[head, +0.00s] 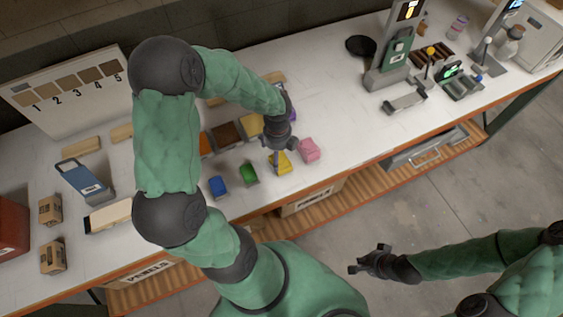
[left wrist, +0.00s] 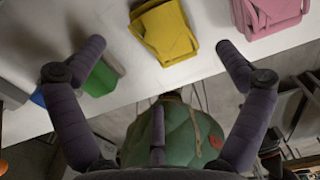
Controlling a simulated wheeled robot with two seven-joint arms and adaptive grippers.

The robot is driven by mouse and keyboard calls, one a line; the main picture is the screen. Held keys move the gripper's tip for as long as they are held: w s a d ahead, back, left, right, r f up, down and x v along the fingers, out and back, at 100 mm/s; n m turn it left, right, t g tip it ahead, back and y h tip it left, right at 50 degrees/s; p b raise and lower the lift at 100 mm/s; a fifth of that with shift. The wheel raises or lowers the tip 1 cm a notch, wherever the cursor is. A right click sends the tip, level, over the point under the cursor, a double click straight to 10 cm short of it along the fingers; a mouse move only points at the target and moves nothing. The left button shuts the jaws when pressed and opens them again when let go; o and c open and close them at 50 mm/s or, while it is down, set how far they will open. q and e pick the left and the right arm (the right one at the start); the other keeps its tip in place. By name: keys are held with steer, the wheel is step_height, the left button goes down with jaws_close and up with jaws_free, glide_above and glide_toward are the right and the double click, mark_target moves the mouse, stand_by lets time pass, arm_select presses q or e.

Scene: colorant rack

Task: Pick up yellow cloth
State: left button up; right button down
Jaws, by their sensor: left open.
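The yellow cloth (head: 283,166) lies folded on the white counter near its front edge. In the left wrist view the yellow cloth (left wrist: 165,32) sits ahead of and between the fingers, apart from them. My left gripper (head: 276,158) is above the counter at the cloth and hides part of it in the head view. My right gripper (head: 366,258) hangs over the floor in front of the counter, open and empty.
A pink cloth (head: 309,149) lies right of the yellow one; a green cloth (head: 248,173) and a blue cloth (head: 218,186) lie left. Coloured blocks (head: 226,134) stand behind. A numbered board (head: 75,90) stands at the back left. Devices (head: 395,60) occupy the right end.

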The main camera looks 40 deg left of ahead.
mark_target(281, 163)
arm_select(q)
steer(key=shift+w+f, duration=0.1)
steer(key=shift+f, duration=0.75)
step_height(281, 163, down, 5)
steer(key=shift+a+b, duration=0.15)
steer(key=shift+b, duration=0.65)
steer(key=c, duration=1)
